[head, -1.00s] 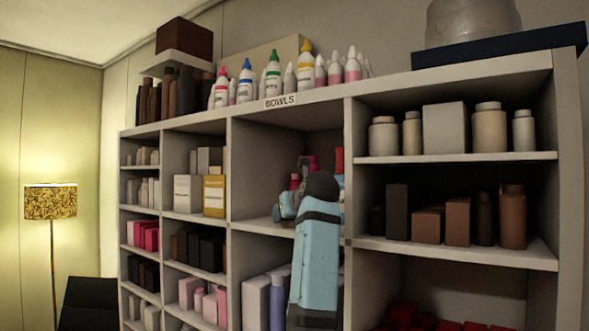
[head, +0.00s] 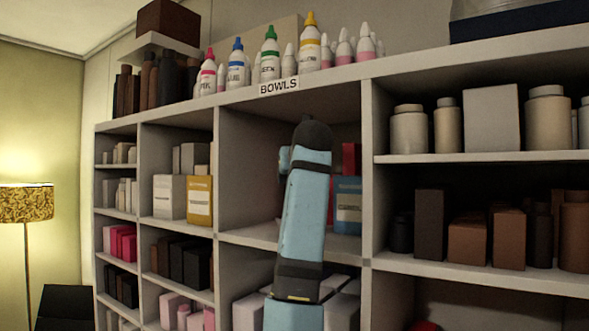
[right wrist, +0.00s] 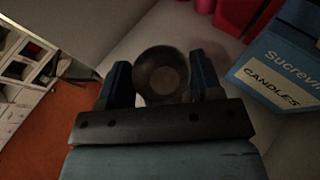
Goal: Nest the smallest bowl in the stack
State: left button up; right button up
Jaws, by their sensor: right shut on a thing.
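My right gripper (right wrist: 162,82) is shut on a small dark round bowl (right wrist: 161,72), which sits between its two blue fingers in the right wrist view. In the head view my right arm reaches up into the shelf compartment under the BOWLS label (head: 279,86). The arm hides the bowl and most of the gripper there. I cannot make out a stack of other bowls in either view. My left gripper is not in view.
A blue and white candles box (head: 347,205) stands right of my arm in the same compartment; it also shows in the right wrist view (right wrist: 283,70). Red items stand behind it. The compartment's left part looks clear. Dividers (head: 368,150) bound it.

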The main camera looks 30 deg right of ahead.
notch_tip(320, 180, down, 4)
jog(key=shift+w+f, duration=0.1)
jog(key=shift+f, duration=0.1)
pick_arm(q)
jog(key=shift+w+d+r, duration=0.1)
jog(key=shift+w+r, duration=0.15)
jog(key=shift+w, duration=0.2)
pick_arm(e)
jog(key=shift+f, duration=1.15)
jog(key=o, duration=1)
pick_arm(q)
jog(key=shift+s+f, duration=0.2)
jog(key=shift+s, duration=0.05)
pick_arm(e)
jog(key=shift+r, duration=0.1)
notch_tip(320, 180, up, 7)
jog(key=shift+f, duration=0.1)
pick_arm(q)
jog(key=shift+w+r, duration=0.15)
